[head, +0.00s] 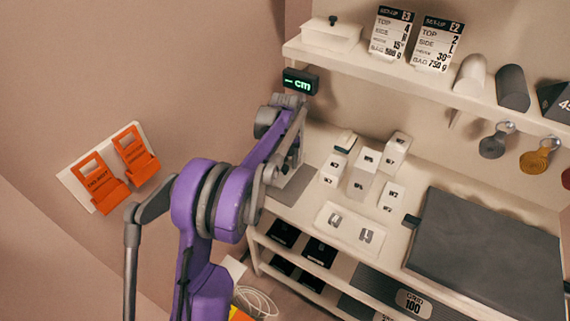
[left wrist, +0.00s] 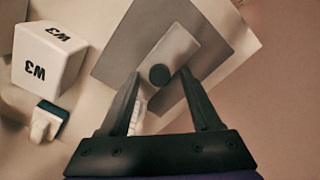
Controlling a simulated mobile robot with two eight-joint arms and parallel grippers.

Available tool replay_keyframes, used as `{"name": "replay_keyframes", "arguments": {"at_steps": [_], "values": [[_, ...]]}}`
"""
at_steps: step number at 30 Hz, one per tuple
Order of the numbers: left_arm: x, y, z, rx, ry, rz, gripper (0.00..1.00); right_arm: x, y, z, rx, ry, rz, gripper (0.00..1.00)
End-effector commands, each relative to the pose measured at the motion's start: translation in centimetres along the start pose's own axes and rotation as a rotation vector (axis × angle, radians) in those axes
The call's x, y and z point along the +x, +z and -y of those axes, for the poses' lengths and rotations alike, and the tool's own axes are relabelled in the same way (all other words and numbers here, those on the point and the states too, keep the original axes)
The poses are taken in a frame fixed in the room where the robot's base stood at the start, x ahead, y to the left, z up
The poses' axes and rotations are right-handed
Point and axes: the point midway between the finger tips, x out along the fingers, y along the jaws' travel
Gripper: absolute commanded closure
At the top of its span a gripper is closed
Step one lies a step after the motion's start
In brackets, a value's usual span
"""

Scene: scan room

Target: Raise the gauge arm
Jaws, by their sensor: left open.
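The gauge's small black display (head: 300,82) shows a green "-- cm" against the back wall in the head view. Most of the gauge below it is hidden behind my left arm. A grey base plate (head: 292,186) shows below the arm on the counter. In the left wrist view, a pale block with a dark round knob (left wrist: 160,75) lies over a grey plate (left wrist: 118,57). My left gripper (left wrist: 161,80) is open, its two fingers on either side of the knob in the picture. I cannot tell whether they touch anything. My right gripper is not in view.
Several white weight blocks, one marked W3 (left wrist: 47,57), stand beside the gauge. A dark grey pad (head: 488,252) covers the counter's right. A shelf (head: 420,83) with cards and cylinders runs above. Orange holders (head: 110,165) hang on the left wall.

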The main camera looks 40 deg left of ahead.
Motion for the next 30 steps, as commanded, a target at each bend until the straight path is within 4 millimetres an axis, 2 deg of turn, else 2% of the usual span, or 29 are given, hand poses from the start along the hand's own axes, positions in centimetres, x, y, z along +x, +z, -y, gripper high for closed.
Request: {"name": "replay_keyframes", "arguments": {"at_steps": [8,18,19,30], "values": [[0.14,0.00,-0.02,0.001,0.000,0.000,0.36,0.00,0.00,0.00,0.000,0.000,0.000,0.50],[0.11,0.00,-0.02,0.001,0.000,0.000,0.97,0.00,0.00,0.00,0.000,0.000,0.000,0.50],[0.11,0.00,-0.02,0.001,0.000,0.000,1.00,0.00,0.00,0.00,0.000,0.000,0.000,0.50],[0.10,0.00,-0.02,0.001,0.000,0.000,1.00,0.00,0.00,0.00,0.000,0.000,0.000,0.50]]}}
